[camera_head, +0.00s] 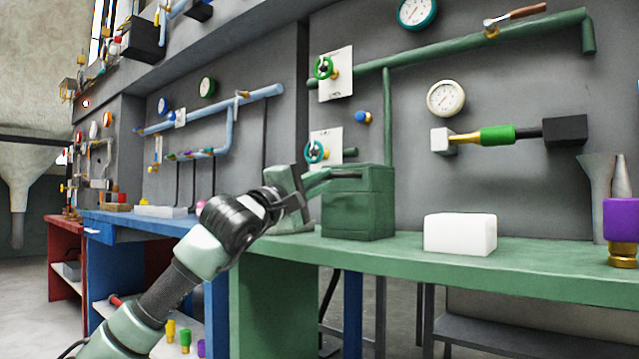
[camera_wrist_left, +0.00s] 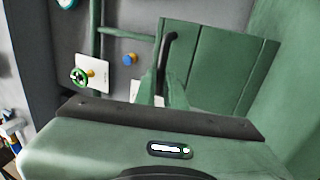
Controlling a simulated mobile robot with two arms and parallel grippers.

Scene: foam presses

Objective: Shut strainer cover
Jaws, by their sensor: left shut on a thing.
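The strainer appears to be a green box (camera_head: 358,210) standing on the green bench in the head view. Its upper part, which looks like the cover (camera_wrist_left: 225,60), fills the upper right of the left wrist view. A dark bent handle (camera_wrist_left: 170,45) stands out from it and also shows in the head view (camera_head: 346,175). My left gripper (camera_head: 326,173) reaches the box from the left. Its fingers (camera_wrist_left: 165,88) are shut on the handle, and they hide part of it. I cannot tell how far the cover is open. My right gripper is not in view.
A white block (camera_head: 460,235) stands on the green bench (camera_head: 480,262), right of the box, with free room between them. A purple and brass piece (camera_head: 621,225) is at the far right. Valve handwheels (camera_head: 317,152) and green pipes (camera_head: 387,110) are on the wall behind.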

